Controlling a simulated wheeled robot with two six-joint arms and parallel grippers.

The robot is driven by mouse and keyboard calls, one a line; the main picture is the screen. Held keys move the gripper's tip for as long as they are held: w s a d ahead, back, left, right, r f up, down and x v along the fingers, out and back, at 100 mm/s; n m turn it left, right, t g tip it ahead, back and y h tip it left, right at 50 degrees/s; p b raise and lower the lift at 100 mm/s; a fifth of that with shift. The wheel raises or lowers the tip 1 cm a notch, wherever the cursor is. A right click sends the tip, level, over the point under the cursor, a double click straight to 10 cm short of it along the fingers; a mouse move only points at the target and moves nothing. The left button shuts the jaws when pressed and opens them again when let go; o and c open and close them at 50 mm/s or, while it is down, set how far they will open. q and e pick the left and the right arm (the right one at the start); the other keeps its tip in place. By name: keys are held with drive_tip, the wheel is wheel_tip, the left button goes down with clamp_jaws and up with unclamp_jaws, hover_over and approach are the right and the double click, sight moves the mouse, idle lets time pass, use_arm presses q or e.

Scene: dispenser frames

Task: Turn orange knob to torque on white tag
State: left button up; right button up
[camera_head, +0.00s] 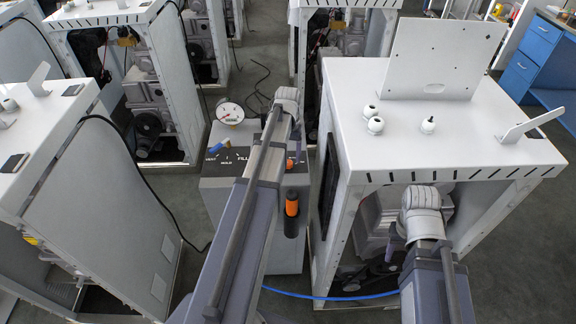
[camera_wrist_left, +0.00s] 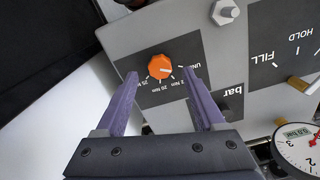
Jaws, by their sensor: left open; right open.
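The orange knob (camera_wrist_left: 160,67) sits on a dark label with white Nm markings, on a grey panel in the left wrist view. A pale pointer mark on it points right in that picture. My left gripper (camera_wrist_left: 160,73) is open, its purple fingers on either side of the knob; I cannot tell if they touch it. I cannot make out a white tag.
The grey cabinet (camera_head: 215,190) bears a pressure gauge (camera_head: 230,112), a blue-handled valve (camera_head: 219,146) and an orange-handled tool (camera_head: 292,208) on its front. White frames (camera_head: 480,145) stand close on both sides. A blue hose (camera_head: 330,297) crosses the floor.

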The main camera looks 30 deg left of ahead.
sight(288, 162)
use_arm(q)
drive_tip(key=shift+f+b, duration=1)
drive_tip(key=shift+f, duration=0.55)
use_arm(e)
wheel_tip(288, 162, down, 3)
drive_tip(key=shift+r, duration=0.1)
use_arm(q)
drive_tip(key=shift+r, duration=0.1)
drive_tip(key=shift+c, duration=0.3)
clamp_jaws()
